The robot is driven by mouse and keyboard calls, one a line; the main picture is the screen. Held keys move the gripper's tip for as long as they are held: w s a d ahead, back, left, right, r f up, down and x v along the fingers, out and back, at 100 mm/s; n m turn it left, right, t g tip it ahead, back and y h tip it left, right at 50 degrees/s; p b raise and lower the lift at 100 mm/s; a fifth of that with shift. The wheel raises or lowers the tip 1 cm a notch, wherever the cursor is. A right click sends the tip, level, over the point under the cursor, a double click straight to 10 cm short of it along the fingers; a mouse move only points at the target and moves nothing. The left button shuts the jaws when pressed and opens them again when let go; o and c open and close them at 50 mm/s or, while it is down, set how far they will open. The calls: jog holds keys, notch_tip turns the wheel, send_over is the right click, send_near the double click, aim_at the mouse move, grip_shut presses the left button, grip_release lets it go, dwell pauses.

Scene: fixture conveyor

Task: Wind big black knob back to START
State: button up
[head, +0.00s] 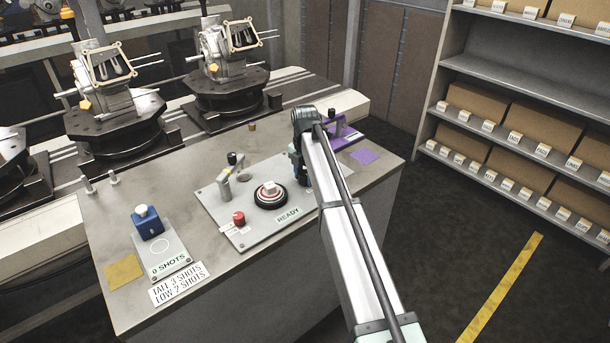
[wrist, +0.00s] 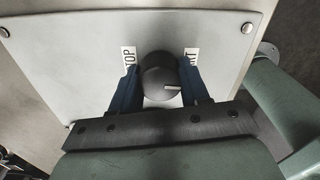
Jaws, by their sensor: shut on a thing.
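The big black knob (wrist: 158,78) sits on a light grey plate in the wrist view. My gripper (wrist: 160,86) has its two dark blue fingers on either side of the knob, shut on it. A label ending in TOP (wrist: 129,57) stands left of the knob. Another label (wrist: 191,55), partly covered by the right finger, stands at its right; it seems to be START. In the head view my gripper (head: 300,168) is mostly behind my arm, and the knob is hidden.
The grey plate (head: 216,205) on the bench carries a red knob (head: 239,218), a round black dial (head: 271,199) with a pale block, a READY label and a clamp. A blue box (head: 147,224) stands left. A purple fixture (head: 340,128) stands behind my arm.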

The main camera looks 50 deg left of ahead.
aim_at(305, 173)
jog(key=shift+s+n, duration=0.1)
jog(key=shift+n, duration=0.4)
jog(key=o, duration=1.1)
jog(key=shift+c, duration=0.2)
jog(key=shift+r, duration=0.15)
notch_tip(305, 173, up, 14)
jog(key=shift+f, duration=0.2)
